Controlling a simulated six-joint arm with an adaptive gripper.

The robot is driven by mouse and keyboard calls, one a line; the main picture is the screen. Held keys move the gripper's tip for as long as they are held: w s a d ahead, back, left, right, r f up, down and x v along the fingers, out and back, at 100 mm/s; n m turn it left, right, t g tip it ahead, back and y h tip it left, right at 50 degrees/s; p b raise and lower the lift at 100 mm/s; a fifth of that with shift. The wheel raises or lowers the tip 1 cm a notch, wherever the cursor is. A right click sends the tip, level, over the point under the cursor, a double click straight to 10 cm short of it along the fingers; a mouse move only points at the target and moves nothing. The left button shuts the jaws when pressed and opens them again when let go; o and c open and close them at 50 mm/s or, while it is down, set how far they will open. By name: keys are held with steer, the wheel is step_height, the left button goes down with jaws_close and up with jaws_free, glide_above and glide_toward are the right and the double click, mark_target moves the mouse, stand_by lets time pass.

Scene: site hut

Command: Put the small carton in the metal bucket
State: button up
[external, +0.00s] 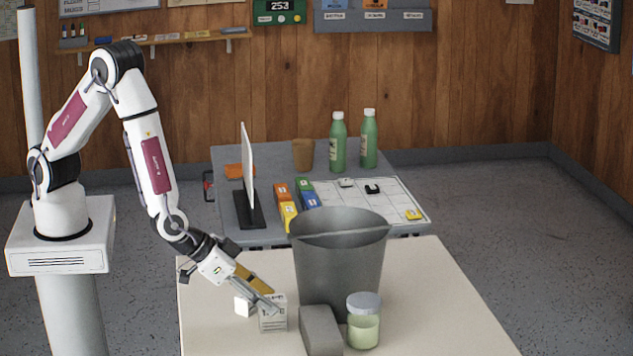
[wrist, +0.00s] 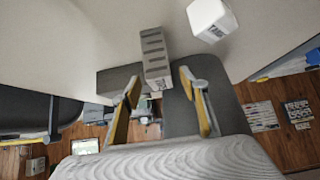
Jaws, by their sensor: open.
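The small carton (external: 272,314) is a pale box with grey printed marks, standing on the cream table. In the wrist view the carton (wrist: 155,55) shows dark stripes and reaches down to the gap between my fingertips. My gripper (external: 262,298) is low and tilted at the carton, partly in front of it. In the wrist view my gripper (wrist: 160,82) is open, with a finger on either side of the carton's near end. I cannot tell whether either finger touches it. The metal bucket (external: 340,265) is grey, wide-mouthed and upright, to the right of the carton; its inside bottom is hidden.
A white cube (external: 243,306) stands just left of the carton. A grey block (external: 320,331) and a lidded pale green jar (external: 363,322) stand in front of the bucket. The cream table's right side is clear. A grey table (external: 228,165) behind holds bottles and coloured boxes.

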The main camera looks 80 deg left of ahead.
steer(key=c, duration=1.2)
steer(key=shift+r, duration=0.1)
steer(key=shift+r, duration=4.9)
